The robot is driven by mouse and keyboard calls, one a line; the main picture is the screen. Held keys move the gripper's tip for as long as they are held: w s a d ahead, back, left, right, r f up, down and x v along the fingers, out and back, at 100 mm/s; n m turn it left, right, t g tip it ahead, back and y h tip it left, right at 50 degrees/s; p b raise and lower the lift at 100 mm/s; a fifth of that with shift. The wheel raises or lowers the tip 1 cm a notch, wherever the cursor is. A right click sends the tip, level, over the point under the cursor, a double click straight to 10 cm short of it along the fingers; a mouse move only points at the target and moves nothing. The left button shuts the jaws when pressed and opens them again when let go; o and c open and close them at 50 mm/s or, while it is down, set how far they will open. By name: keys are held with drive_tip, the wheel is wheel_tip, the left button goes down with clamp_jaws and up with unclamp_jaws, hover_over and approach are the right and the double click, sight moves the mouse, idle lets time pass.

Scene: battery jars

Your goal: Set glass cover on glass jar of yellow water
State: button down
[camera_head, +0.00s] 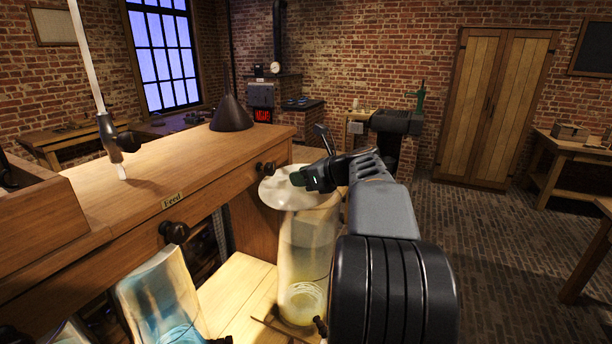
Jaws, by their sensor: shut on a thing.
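The glass jar (306,245) stands upright on a pale wooden shelf, with yellow water low inside it. The round glass cover (283,193) is at the jar's mouth, pale and see-through. Its left edge reaches past the jar's rim. I cannot tell if it rests on the rim or is held just above it. My gripper (301,178) is shut on the cover at its top right. My arm hides the jar's right side and part of its rim.
A second glass jar (163,298) with blue water stands at the lower left. The wooden bench (120,220) with a drawer labelled Feed and dark knobs rises close on the left. A dark cone (232,115) stands on its far end. Open brick floor (480,250) lies to the right.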

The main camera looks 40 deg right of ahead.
sight(303, 191)
drive_tip(key=shift+f+b, duration=2.05)
drive_tip(key=shift+f, duration=0.3)
drive_tip(key=shift+d+r, duration=0.1)
drive_tip(key=shift+d, duration=0.05)
drive_tip(key=shift+s+d+p, duration=0.15)
drive_tip(key=shift+d+p, duration=0.1)
drive_tip(key=shift+p, duration=0.35)
drive_tip(key=shift+r, duration=0.15)
drive_tip(key=shift+r+p, duration=0.65)
drive_tip(key=shift+p, duration=0.3)
idle(0.3)
drive_tip(key=shift+f+b, duration=0.3)
drive_tip(key=shift+f, duration=0.5)
idle(0.5)
drive_tip(key=shift+r, duration=0.25)
